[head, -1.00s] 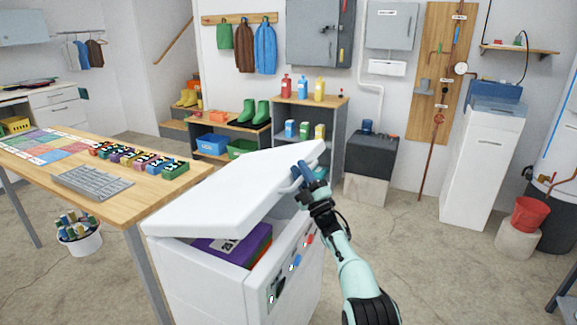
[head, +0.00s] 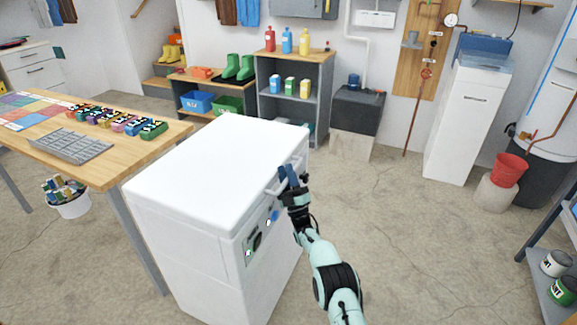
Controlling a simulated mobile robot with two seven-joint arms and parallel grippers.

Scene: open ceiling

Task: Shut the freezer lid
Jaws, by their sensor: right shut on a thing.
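The white chest freezer (head: 205,265) stands in the middle front of the head view. Its white lid (head: 215,165) lies flat over the top, and no gap shows along the visible edges. The inside of the freezer is hidden. My right gripper (head: 288,176) is at the right front edge of the lid, its blue fingers shut on the lid handle (head: 274,187). My left gripper is not in view.
A wooden table (head: 100,172) with a grey tray (head: 70,146) and several colored blocks stands close to the left of the freezer. A shelf unit (head: 290,98) stands behind. The concrete floor to the right is open.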

